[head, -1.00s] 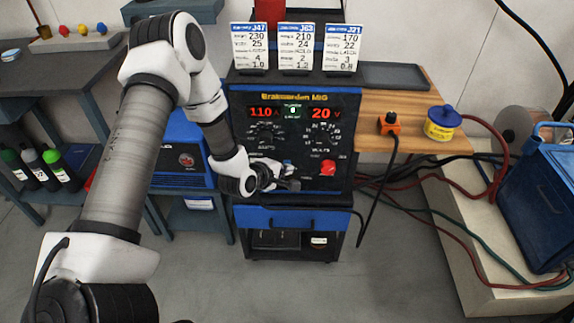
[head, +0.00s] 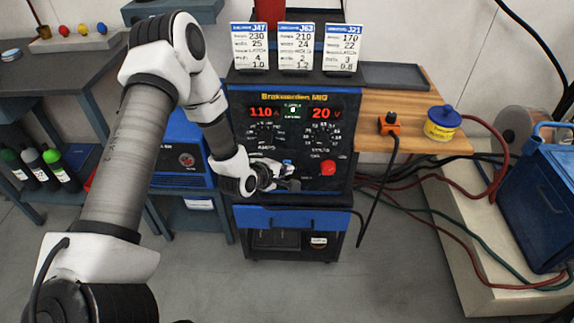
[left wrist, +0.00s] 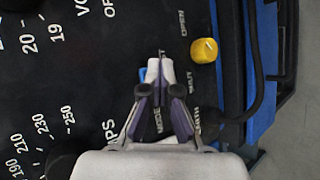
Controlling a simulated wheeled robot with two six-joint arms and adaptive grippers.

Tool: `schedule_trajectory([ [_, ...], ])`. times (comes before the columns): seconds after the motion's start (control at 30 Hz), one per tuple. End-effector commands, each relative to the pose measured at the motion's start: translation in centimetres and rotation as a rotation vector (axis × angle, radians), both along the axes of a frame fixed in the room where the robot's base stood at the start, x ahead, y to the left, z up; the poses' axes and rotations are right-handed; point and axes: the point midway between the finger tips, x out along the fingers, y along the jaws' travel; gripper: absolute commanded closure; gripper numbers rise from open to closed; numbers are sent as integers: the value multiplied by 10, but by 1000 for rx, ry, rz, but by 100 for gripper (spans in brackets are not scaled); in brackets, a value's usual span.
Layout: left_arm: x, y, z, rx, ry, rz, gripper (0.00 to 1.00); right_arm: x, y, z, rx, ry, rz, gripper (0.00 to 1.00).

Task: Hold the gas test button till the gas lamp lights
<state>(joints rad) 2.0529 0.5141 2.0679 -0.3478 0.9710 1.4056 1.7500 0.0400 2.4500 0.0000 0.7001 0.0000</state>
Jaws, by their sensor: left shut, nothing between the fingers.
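My left gripper (head: 291,183) is shut at the lower middle of this panel. In the left wrist view its fingertips (left wrist: 160,72) are together, close to the panel. A small blue part (left wrist: 143,74) shows beside the tips; it also shows in the head view (head: 288,162). I cannot tell whether it is the gas test button, or whether the tips touch a button. My right gripper is out of view.
A red knob (head: 328,168) stands out right of the gripper. A yellow knob (left wrist: 204,50) is near the fingertips in the left wrist view. Job cards (head: 296,48) stand on top of the welder. A wooden bench (head: 415,97) with a yellow tin (head: 442,124) is to the right.

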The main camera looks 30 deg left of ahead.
Motion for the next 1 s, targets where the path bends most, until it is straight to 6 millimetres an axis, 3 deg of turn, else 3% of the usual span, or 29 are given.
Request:
schedule_trajectory([
  [1.0,-21,-13,-1,-1,1,-1,100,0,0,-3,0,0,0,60],
])
